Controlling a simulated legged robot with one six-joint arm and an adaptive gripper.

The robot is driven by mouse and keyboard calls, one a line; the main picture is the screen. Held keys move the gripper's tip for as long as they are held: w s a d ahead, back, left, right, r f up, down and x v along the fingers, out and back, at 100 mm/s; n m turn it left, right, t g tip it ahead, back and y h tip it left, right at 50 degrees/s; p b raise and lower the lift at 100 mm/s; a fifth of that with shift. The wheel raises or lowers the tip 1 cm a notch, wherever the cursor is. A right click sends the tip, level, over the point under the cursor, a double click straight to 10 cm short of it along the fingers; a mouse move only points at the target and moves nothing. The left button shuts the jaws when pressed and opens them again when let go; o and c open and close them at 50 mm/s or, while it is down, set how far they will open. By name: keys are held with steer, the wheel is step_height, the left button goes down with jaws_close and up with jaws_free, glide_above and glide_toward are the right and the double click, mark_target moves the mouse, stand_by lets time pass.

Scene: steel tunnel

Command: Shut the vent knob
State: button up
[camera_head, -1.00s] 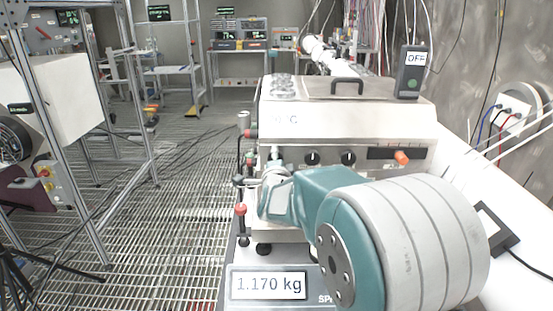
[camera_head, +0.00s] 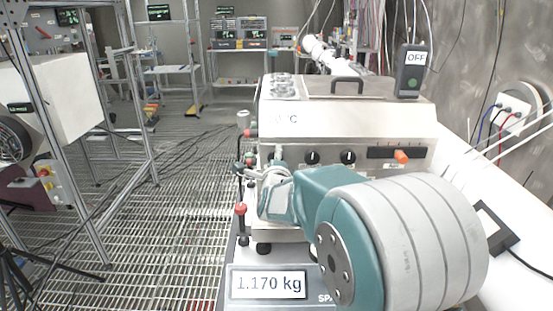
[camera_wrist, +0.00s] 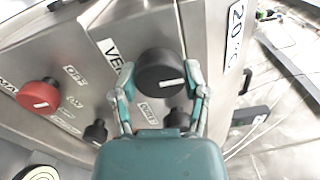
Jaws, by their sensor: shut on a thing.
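The vent knob (camera_wrist: 160,72) is a round black knob with a white mark, on a steel panel in the wrist view. A partly hidden label starting "VE" (camera_wrist: 116,66) is beside it. My gripper (camera_wrist: 157,84) has one finger on each side of the knob and is shut on it. In the head view my gripper (camera_head: 260,171) is at the left end of the steel machine (camera_head: 345,125). The knob cannot be made out there, behind my arm and gripper.
A red knob (camera_wrist: 38,96) and smaller black knobs (camera_wrist: 96,132) are on the same panel. A scale display (camera_head: 268,284) reads 1.170 kg below my arm. A box marked OFF (camera_head: 411,72) stands on the machine. Grated floor lies open to the left.

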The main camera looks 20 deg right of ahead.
steer(key=shift+f, duration=0.35)
steer(key=o, duration=1.1)
steer(key=shift+o, duration=0.2)
steer(key=shift+r, duration=0.1)
steer(key=shift+r, duration=0.1)
steer(key=v, duration=1.2)
steer(key=shift+w+a, duration=0.1)
steer(key=shift+a, duration=0.05)
